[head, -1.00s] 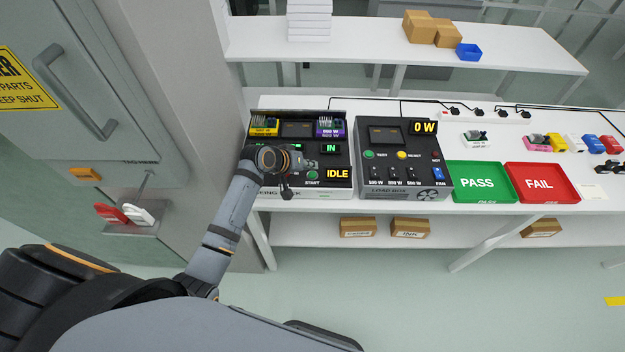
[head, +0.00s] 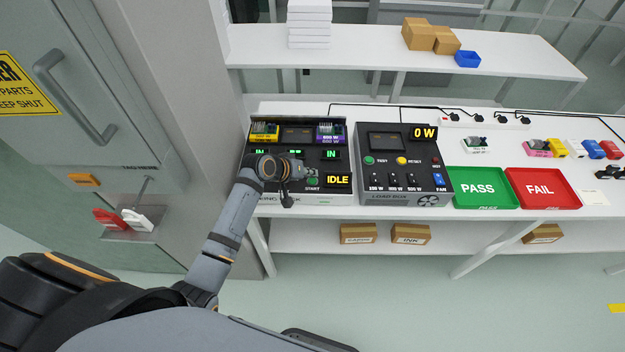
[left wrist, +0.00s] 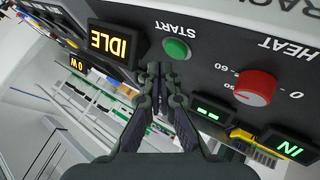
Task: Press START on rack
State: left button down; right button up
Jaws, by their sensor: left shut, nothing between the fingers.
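The rack (head: 262,199) is a dark box at the left end of the bench, with yellow and purple modules in its top and green "IN" displays. Its START button (head: 312,182) is round and green, beside the yellow IDLE display (head: 338,180). In the left wrist view, the START button (left wrist: 176,48) shows upside down next to the IDLE display (left wrist: 112,40) and a red HEAT knob (left wrist: 256,87). My left gripper (head: 309,172) is shut and empty, close to the button. Its fingertips (left wrist: 160,70) appear just below the button; I cannot tell whether they touch. My right gripper is not in view.
A load box (head: 366,197) with switches and a "0 W" display stands right of the rack. Green PASS (head: 484,203) and red FAIL (head: 540,203) trays lie further right. A cabinet door (head: 110,80) is at left. The floor in front of the bench is clear.

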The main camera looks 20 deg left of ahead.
aim_at(310, 181)
pick_arm(q)
jog(key=shift+f, duration=0.2)
dwell(0.4)
jog(key=shift+f, duration=0.2)
jog(key=shift+f, duration=0.45)
dwell(0.5)
jog(key=shift+r, duration=0.1)
jog(key=shift+r+p, duration=0.75)
jog(key=shift+p, duration=0.1)
notch_tip(310, 181, up, 5)
jog(key=p, duration=0.5)
jog(key=shift+r, duration=0.1)
